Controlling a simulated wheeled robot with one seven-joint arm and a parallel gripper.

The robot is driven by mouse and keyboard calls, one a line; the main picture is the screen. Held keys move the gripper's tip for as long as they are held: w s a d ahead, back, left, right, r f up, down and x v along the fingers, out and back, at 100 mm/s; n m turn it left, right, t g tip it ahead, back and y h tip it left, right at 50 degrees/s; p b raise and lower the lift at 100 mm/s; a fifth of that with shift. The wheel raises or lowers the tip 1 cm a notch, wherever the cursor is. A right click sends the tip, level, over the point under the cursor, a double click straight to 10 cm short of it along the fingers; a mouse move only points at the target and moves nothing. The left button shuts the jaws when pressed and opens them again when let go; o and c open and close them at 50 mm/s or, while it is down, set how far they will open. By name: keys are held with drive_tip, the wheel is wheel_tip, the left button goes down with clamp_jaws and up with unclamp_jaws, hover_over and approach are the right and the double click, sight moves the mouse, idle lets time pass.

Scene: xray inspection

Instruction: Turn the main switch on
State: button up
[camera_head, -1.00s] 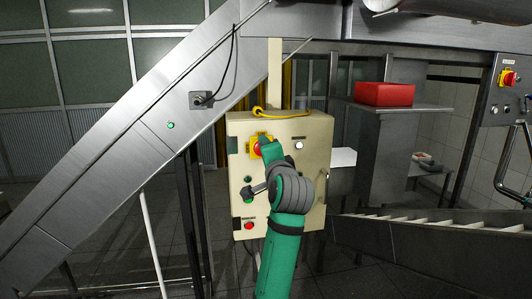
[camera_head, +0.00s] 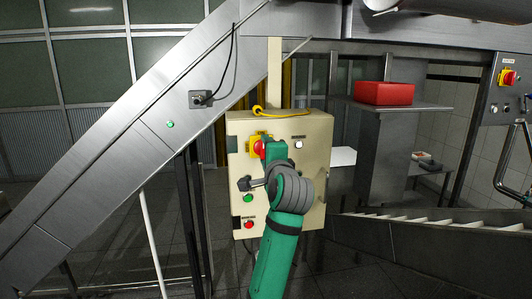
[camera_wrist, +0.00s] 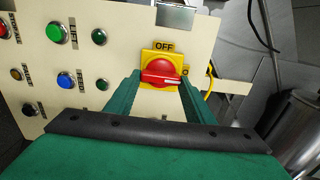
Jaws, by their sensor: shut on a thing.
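The main switch is a red rotary knob (camera_wrist: 158,72) on a yellow plate (camera_wrist: 160,55) marked OFF, mounted on a cream control box (camera_head: 315,135). In the wrist view the knob's pale-marked grip bar lies roughly across the picture. My gripper (camera_wrist: 160,84) has its two green fingers on either side of the knob, shut on it. In the head view my gripper (camera_head: 268,152) is at the box's upper left, and the red knob (camera_head: 259,148) shows beside it. The finger contact is partly hidden there.
Green (camera_wrist: 54,32) and blue (camera_wrist: 65,81) buttons and small lamps sit beside the switch on the panel. A yellow cable (camera_head: 275,113) lies along the box top. A sloping steel conveyor (camera_head: 120,140) stands to the left. A red box (camera_head: 384,93) rests on a shelf at right.

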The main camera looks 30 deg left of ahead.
drive_tip(key=o, duration=1.1)
drive_tip(key=shift+c, duration=0.2)
drive_tip(key=v, duration=1.1)
